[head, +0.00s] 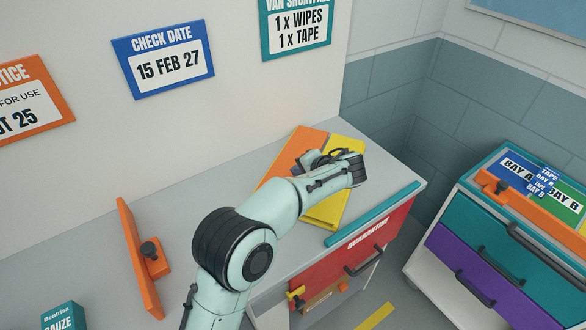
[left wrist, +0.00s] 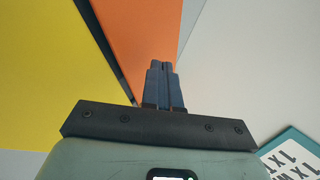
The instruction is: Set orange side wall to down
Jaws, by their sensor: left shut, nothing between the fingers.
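An orange panel (head: 296,152) stands beside a yellow panel (head: 330,209) on the grey counter, near the white wall. My left arm crosses in front of both and hides part of them. My left gripper (head: 312,161) is at the orange panel's upper part in the head view. In the left wrist view, the shut, empty left fingers (left wrist: 160,66) overlap the orange panel (left wrist: 145,28); I cannot tell whether they touch it. The yellow panel (left wrist: 50,75) lies left of them there. Another upright orange panel (head: 137,258) with a black knob stands left on the counter. My right gripper is not in view.
A teal strip (head: 373,214) edges the counter above a red drawer front (head: 335,262) marked quarantine. A separate drawer unit (head: 480,262) stands at right. A teal box (head: 64,316) is at lower left. Bare counter lies between the orange panels.

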